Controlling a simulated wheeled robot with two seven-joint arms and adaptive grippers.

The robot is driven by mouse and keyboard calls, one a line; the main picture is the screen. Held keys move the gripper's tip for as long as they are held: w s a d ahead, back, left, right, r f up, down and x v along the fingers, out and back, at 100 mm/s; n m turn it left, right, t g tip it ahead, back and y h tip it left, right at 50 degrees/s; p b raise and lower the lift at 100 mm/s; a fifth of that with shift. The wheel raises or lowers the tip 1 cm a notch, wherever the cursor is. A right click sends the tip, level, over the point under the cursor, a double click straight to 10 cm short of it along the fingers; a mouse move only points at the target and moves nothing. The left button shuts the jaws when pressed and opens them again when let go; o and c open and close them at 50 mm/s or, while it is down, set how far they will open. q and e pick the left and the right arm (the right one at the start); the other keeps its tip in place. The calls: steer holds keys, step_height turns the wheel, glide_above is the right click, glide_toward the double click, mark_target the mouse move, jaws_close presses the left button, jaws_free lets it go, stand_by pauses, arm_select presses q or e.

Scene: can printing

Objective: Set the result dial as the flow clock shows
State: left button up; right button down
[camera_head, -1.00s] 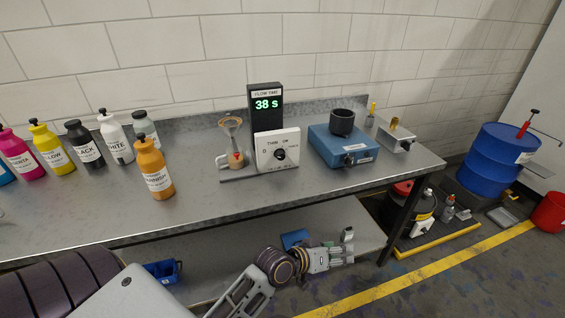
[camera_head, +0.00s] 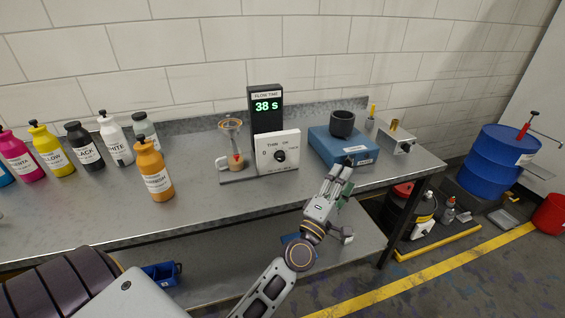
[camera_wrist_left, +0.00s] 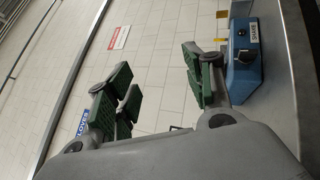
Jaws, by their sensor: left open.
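The flow clock (camera_head: 266,105) is a dark upright box on the bench, and its green digits read 38 s. The result dial (camera_head: 280,156) is a dark round knob on a white panel (camera_head: 265,160) below the clock. The panel bears 0, THIN and OK marks; the knob's exact pointing is too small to tell. My left gripper (camera_head: 344,176) is open and empty at the bench's front edge, right of the dial and apart from it. Its green-padded fingers (camera_wrist_left: 160,92) show spread in the left wrist view. My right gripper is not in view.
A blue device (camera_head: 343,146) with a dark cup stands just behind my left gripper; it also shows in the left wrist view (camera_wrist_left: 243,70). A flow cup stand (camera_head: 232,140) is left of the panel. An orange bottle (camera_head: 153,170) stands farther left, with clear bench between.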

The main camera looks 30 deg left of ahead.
arm_select(q)
steer(key=w+a+n+g+y, duration=0.1)
steer(key=a+n+g+y, duration=0.1)
steer(key=a+n+y, duration=0.8)
steer(key=n+g+y, duration=0.6)
steer(key=n+g, duration=0.3)
steer(key=n, duration=0.6)
glide_toward(282, 159)
steer(key=shift+s+v, duration=0.2)
steer(key=shift+v, duration=2.3)
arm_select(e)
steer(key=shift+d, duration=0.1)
arm_select(q)
steer(key=shift+w+a, duration=0.1)
steer(key=shift+a, duration=0.15)
steer(key=shift+w+a+m, duration=0.3)
steer(key=shift+a, duration=0.05)
steer(key=x, duration=1)
steer(key=shift+w+a, duration=0.15)
steer(key=shift+w, duration=0.1)
steer(key=shift+w+a, duration=0.45)
steer(key=shift+a, duration=0.1)
steer(key=shift+w+a, duration=0.25)
